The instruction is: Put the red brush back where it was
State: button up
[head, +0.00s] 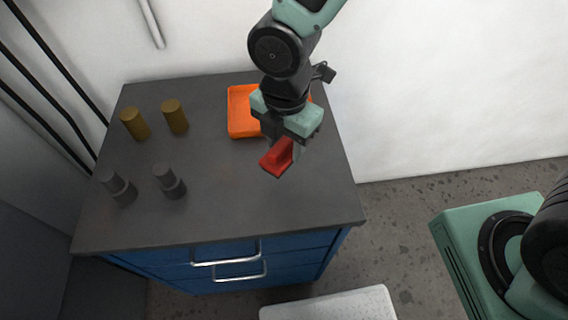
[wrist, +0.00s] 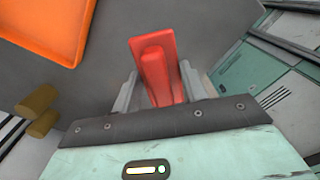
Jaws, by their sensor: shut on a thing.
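The red brush (head: 277,158) is a small red block with a raised grip, seen in the head view below my gripper. My gripper (head: 288,145) is shut on it, over the right part of the dark cabinet top. In the wrist view the brush (wrist: 156,68) sits between the two grey fingers of my gripper (wrist: 160,90). From these views I cannot tell whether the brush touches the top. An orange tray (head: 240,122) lies behind the brush, partly hidden by my arm. Part of the tray also shows in the wrist view (wrist: 42,27).
Two brass-coloured cylinders (head: 174,117) and two grey stepped cylinders (head: 169,182) stand on the left of the dark top (head: 235,212). The blue drawer cabinet (head: 285,262) is below. The front middle of the top is clear. A white object (head: 330,305) is on the floor in front.

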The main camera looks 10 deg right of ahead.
aim_at(286, 140)
notch_tip(286, 140, down, 8)
jog(key=shift+r+p, duration=0.15)
jog(key=shift+p, duration=0.15)
jog(key=o, duration=1)
jog(key=shift+c, duration=0.2)
notch_tip(286, 140, up, 12)
jog(key=shift+r+b, duration=0.1)
jog(key=shift+b, duration=0.35)
jog(key=s+d+r+m, duration=0.3)
jog(key=s+d+m, duration=0.1)
jog(key=m, duration=0.5)
jog(key=s+d+r+m, duration=0.2)
jog(key=s+d+m, duration=0.2)
jog(key=s+m, duration=0.3)
jog(key=shift+s+r+m+y, duration=0.2)
jog(key=shift+r+m+y, duration=0.15)
jog(key=shift+m, duration=1.15)
